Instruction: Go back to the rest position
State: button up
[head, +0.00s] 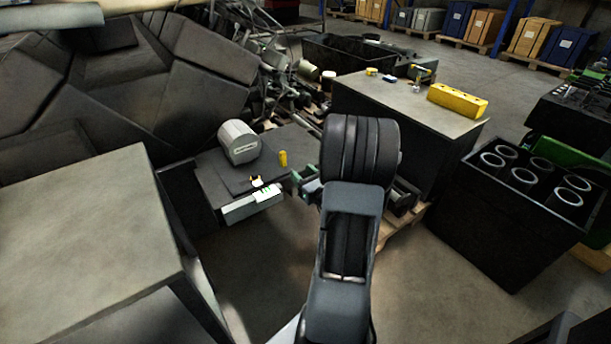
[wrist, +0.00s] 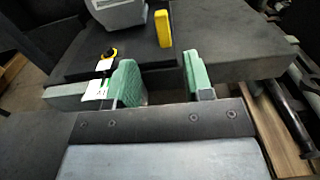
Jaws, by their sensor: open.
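My gripper (wrist: 162,82) shows in the wrist view with its two green fingers spread apart and nothing between them. It is open in front of the near edge of a dark bench (wrist: 233,45). In the head view my arm rises in the middle and hides most of the gripper. Only a bit of green finger (head: 306,182) shows left of the arm, near the right end of the bench (head: 212,178).
A grey rounded block (head: 238,143) and a yellow piece (head: 283,158) stand on the bench. A table (head: 410,100) with a yellow block (head: 457,100) is behind my arm. A black box with several cylinders (head: 500,225) is right. A large grey-topped block (head: 85,235) is left.

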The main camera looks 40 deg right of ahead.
jog(key=shift+s+a, duration=0.1)
jog(key=shift+s, duration=0.5)
jog(key=s+a+n+g+y+p, duration=0.3)
jog(key=a+n+g+y, duration=0.4)
jog(key=a+n+y, duration=0.45)
jog(key=s+a+r+n+g+h+p, duration=0.1)
jog(key=s+a+r+n+g+p, duration=0.25)
jog(key=a+n, duration=0.2)
jog(key=s+a+r+n+g+h+p, duration=0.1)
jog(key=s+a+r+n+g+p, duration=0.2)
jog(key=n, duration=0.4)
jog(key=a+r+n+h+p, duration=0.3)
jog(key=r+n+p, duration=0.4)
jog(key=r, duration=0.4)
jog(key=s+a+r+n+h+p, duration=0.1)
jog(key=a+r+n+h+p, duration=0.3)
jog(key=r, duration=0.8)
jog(key=n+p, duration=0.2)
jog(key=p, duration=0.1)
jog(key=shift+s+r+n+g+p, duration=0.3)
jog(key=shift+n+g+p, duration=0.05)
jog(key=shift+n+p, duration=0.05)
